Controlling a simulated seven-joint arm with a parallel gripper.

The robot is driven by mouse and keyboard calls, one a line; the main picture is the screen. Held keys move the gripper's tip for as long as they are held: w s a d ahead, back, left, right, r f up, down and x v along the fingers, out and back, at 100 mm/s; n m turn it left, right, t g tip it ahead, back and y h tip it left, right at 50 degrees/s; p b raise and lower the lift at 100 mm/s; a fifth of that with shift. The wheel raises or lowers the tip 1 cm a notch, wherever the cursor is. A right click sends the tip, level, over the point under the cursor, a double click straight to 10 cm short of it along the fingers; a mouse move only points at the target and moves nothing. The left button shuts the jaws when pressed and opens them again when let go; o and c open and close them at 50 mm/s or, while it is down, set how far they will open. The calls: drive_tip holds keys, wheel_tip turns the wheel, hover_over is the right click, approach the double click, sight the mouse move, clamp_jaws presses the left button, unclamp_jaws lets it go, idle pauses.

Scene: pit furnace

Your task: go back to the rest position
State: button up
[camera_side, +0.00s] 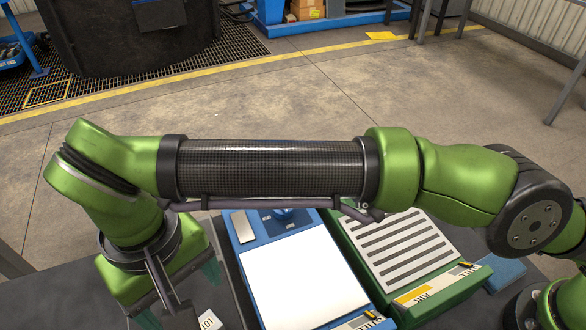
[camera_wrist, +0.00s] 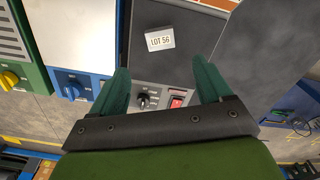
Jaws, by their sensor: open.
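My gripper (camera_side: 180,294) is at the lower left of the side view, pointing down over the dark worktop. In the wrist view my gripper (camera_wrist: 163,78) has its two teal fingers wide apart with nothing between them. Below the fingers is a grey unit with a black knob (camera_wrist: 142,101) and a red switch (camera_wrist: 177,101). The fingertips' exact height above the unit cannot be told. My arm stretches across the side view from the right.
A blue unit with a white plate (camera_side: 303,280) and a green unit with a slotted top (camera_side: 395,250) stand right of my gripper, partly behind my arm. A large dark pit furnace (camera_side: 130,40) stands at the back left. The floor between is clear.

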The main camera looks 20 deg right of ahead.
drive_tip(key=shift+r, duration=0.6)
